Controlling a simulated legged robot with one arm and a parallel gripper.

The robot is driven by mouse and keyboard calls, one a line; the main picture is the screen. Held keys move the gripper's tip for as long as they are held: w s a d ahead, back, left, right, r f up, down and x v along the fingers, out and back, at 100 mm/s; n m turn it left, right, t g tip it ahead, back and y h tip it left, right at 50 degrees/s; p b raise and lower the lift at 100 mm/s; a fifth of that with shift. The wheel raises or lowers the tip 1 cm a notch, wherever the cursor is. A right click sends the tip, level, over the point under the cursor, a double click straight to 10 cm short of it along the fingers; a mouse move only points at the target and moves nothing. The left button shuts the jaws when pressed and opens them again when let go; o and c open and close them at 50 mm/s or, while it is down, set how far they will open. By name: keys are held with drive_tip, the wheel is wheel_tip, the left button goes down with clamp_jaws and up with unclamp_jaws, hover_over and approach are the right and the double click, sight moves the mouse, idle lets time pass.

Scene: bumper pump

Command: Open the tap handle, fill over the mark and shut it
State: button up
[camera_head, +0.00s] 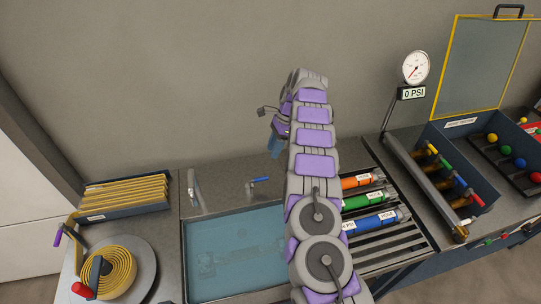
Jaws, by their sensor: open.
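A tap handle with a blue lever (260,180) stands on the metal counter behind the sink, to the left of my arm. A silver tap spout (192,188) stands at the sink's back left corner. The sink basin (189,270) is a wide rectangle with a blue-tinted inside; a fill mark cannot be made out. My gripper (275,150) hangs in the air above and behind the blue lever, apart from it. It is open, with small blue-grey fingers pointing down. My purple and grey arm hides the sink's right side.
A round gauge (415,67) over a "0 PSI" display stands at right. Orange, green and blue cylinders (355,202) lie on a rack beside my arm. A yellow hose reel (105,272) and a bin of yellow rods (122,212) are left. A yellow-framed clear panel (480,65) stands far right.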

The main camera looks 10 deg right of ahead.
drive_tip(key=p+v, duration=0.5)
drive_tip(key=shift+w+d+r+p, duration=0.1)
drive_tip(key=shift+d+r+p, duration=0.05)
drive_tip(key=shift+r+p, duration=0.2)
idle(0.3)
idle(0.9)
drive_tip(key=s+a+r+n+b, duration=0.35)
drive_tip(key=s+r, duration=0.35)
drive_tip(key=r, duration=0.3)
drive_tip(key=s+a+r+n+h+b, duration=0.1)
drive_tip(key=s+a+r+n, duration=0.15)
drive_tip(key=s, duration=0.45)
drive_tip(key=s+a+r+n+h+b, duration=0.1)
drive_tip(key=s+r+n, duration=0.2)
drive_tip(key=s, duration=0.4)
drive_tip(key=s+f+n+b, duration=0.1)
drive_tip(key=s+f+n, duration=0.1)
drive_tip(key=s, duration=0.8)
drive_tip(key=s+f+n+h+b, duration=0.1)
drive_tip(key=s+f+n, duration=0.2)
drive_tip(key=s, duration=0.7)
drive_tip(key=s+f+n+h+b, duration=0.1)
drive_tip(key=s+n, duration=0.3)
drive_tip(key=s, duration=0.7)
drive_tip(key=shift+a+f+b, duration=0.3)
drive_tip(key=shift+f, duration=0.35)
